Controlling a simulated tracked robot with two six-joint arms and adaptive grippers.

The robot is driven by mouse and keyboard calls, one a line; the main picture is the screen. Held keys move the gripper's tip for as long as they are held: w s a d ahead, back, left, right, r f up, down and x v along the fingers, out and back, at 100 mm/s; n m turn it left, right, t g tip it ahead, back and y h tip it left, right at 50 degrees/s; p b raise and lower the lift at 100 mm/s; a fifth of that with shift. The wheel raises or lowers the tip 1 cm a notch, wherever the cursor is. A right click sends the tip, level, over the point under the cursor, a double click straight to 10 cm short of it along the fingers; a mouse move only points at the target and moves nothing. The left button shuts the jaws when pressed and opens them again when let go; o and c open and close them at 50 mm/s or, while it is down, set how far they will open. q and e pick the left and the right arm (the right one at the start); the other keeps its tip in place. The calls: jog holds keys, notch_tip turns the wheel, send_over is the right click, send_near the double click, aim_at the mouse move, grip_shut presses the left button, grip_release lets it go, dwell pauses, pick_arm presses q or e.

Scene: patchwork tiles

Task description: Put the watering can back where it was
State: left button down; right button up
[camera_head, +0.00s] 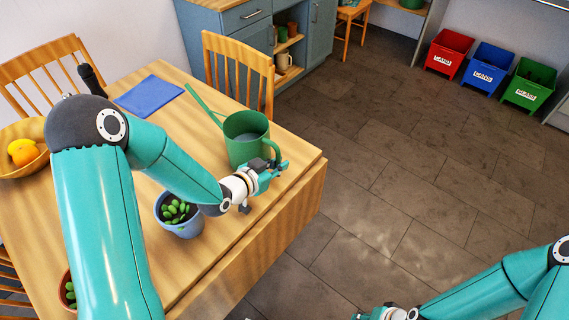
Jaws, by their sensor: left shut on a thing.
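A green watering can (243,133) is upright at the right side of the wooden table (300,160). Its long spout points up and to the left. My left gripper (270,168) is shut on the can's handle, on the side facing the table's right edge. I cannot tell whether the can's base touches the tabletop. My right gripper (380,314) is at the bottom edge of the picture, over the floor and away from the table. Its fingers are mostly cut off.
A blue pot with a succulent (178,212) stands close below my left forearm. A blue cloth (149,95), a fruit bowl (22,170) and another potted plant (69,290) are also on the table. Chairs, including one behind the table (238,58), stand around it. Free floor lies right.

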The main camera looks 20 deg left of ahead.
pick_arm(q)
jog(key=shift+w+r, duration=0.1)
jog(key=c, duration=1.6)
grip_release()
jog(key=o, duration=0.4)
